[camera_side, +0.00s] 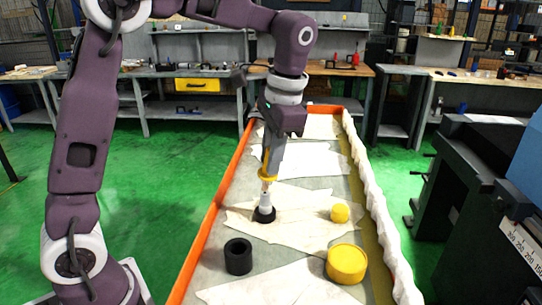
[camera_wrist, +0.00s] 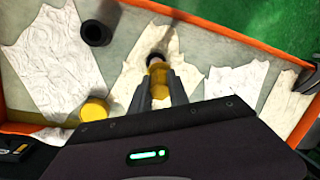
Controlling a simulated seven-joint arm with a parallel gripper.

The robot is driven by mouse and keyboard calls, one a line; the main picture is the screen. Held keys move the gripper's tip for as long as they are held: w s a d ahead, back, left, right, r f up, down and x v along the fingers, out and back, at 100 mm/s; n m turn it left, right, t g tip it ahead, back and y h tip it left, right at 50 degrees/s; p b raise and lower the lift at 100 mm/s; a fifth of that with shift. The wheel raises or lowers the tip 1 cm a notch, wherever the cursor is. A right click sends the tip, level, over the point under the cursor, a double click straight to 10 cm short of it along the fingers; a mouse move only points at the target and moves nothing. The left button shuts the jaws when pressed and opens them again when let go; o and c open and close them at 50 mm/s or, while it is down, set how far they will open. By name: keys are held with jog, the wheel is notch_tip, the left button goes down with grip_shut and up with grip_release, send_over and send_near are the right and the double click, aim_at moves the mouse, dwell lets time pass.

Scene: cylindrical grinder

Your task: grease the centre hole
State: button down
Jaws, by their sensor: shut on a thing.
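My gripper (camera_side: 268,172) points down over the grey tray and is shut on a slim tool with a yellow collar (camera_side: 268,179) and a pale lower part. In the wrist view the fingers (camera_wrist: 160,88) close around the tool's yellow part (camera_wrist: 158,76). The tool's lower end meets a small black round piece (camera_side: 264,215) on a paper sheet; I cannot tell whether it is inside it or part of it. A large yellow round tin (camera_side: 346,263) and a smaller yellow one (camera_side: 340,213) stand to the right. No centre hole can be made out.
A black hollow cylinder (camera_side: 238,257) stands upright at the near left of the tray. The tray has an orange rim (camera_side: 207,225) and crumpled white material along its right side (camera_side: 372,205). A dark machine (camera_side: 480,180) stands on the right. The far tray holds only flat sheets.

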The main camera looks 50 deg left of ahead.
jog(key=shift+f, duration=0.4)
dwell(0.3)
jog(key=shift+s+a, duration=0.1)
jog(key=shift+s+a, duration=0.15)
jog(key=shift+w+d, duration=0.45)
jog(key=shift+s+a, duration=0.45)
jog(key=shift+w+d, duration=0.45)
jog(key=shift+d, duration=0.05)
jog(key=shift+s+a, duration=0.45)
jog(key=shift+a, duration=0.05)
jog(key=shift+w+d, duration=0.15)
